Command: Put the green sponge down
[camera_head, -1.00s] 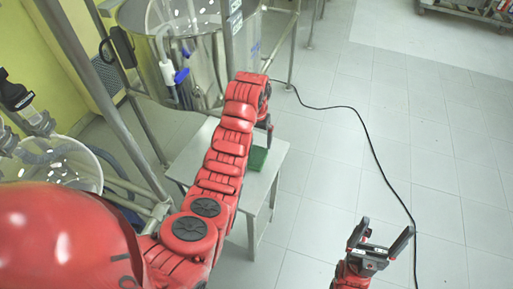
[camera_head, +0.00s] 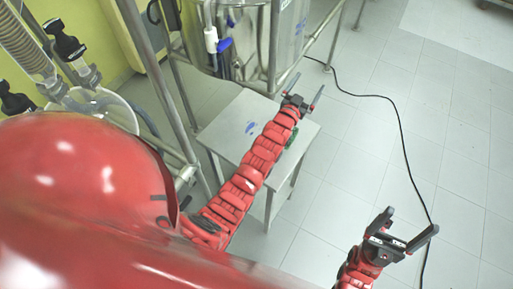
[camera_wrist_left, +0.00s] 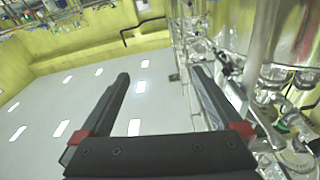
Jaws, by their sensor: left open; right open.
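The green sponge (camera_head: 292,137) lies on the small grey table (camera_head: 226,128), close to its right edge. My left arm partly covers it in the head view. My left gripper (camera_head: 306,84) is open and empty, beyond the sponge and the table's far right corner as seen in the head view. It also shows in the left wrist view (camera_wrist_left: 160,74), with nothing between its fingers; the sponge is not in that view. My right gripper (camera_head: 413,221) is open and empty over the floor at the lower right.
A large steel and glass vessel (camera_head: 255,40) on a metal frame stands behind the table. A black cable (camera_head: 385,98) runs across the tiled floor (camera_head: 455,140). The floor to the right is otherwise clear. A metal post (camera_head: 158,70) rises left of the table.

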